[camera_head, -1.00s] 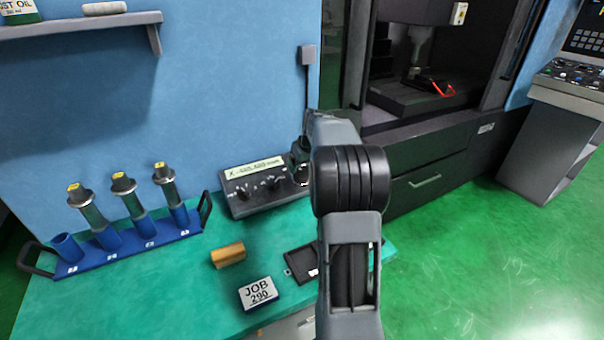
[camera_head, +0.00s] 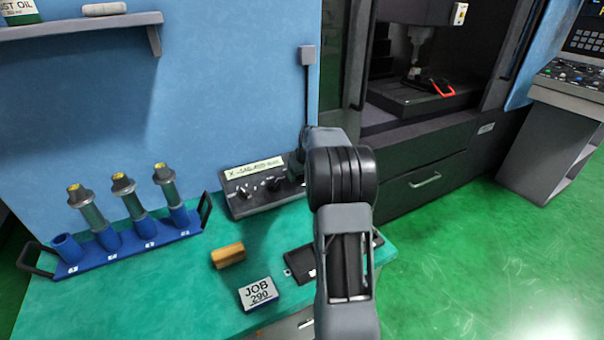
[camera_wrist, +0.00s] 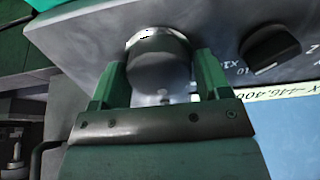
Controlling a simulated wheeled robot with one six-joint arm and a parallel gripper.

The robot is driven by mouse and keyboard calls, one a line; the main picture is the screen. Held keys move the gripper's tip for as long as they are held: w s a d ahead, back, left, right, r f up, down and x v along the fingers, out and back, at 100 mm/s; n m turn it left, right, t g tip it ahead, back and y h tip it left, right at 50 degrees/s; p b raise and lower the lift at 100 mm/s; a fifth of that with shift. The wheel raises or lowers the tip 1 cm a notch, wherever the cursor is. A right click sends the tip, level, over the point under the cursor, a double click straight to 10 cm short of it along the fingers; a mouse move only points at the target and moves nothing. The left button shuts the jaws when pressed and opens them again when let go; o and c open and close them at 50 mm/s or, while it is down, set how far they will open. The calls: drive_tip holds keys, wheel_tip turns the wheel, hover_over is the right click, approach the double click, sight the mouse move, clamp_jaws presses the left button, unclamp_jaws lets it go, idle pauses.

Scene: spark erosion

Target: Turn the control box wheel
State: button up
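The control box (camera_head: 243,203) stands on the green bench against the blue wall, with a label strip and dark knobs on it. Its right end is hidden behind my arm in the head view. In the wrist view, the round wheel (camera_wrist: 158,68) on the box's grey panel (camera_wrist: 215,22) sits between the two green fingers of my gripper (camera_wrist: 160,64). The fingers stand on either side of it, with small gaps visible, so my gripper looks open. A black knob (camera_wrist: 272,50) is right of the wheel.
A blue rack (camera_head: 130,250) with several green-and-blue holders stands left on the bench. A yellow-brown block (camera_head: 228,255), a JOB 290 block (camera_head: 258,293) and a dark tray (camera_head: 300,262) lie in front of the box. The dark machine (camera_head: 425,150) stands right.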

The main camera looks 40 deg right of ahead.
drive_tip(key=c, duration=0.4)
drive_tip(key=m+p, duration=0.1)
drive_tip(key=m, duration=0.4)
drive_tip(key=shift+d+r, duration=0.1)
drive_tip(key=shift+d, duration=0.05)
drive_tip(key=m+p, duration=0.2)
drive_tip(key=m, duration=0.3)
drive_tip(key=shift+s+m, duration=0.15)
drive_tip(key=shift+m, duration=0.15)
drive_tip(key=m+p, duration=0.1)
drive_tip(key=m, duration=0.4)
drive_tip(key=shift+d+p, duration=0.1)
drive_tip(key=shift+p, duration=0.3)
drive_tip(key=m+p, duration=0.2)
drive_tip(key=m, duration=0.4)
drive_tip(key=shift+s, duration=0.15)
drive_tip(key=shift+f, duration=0.2)
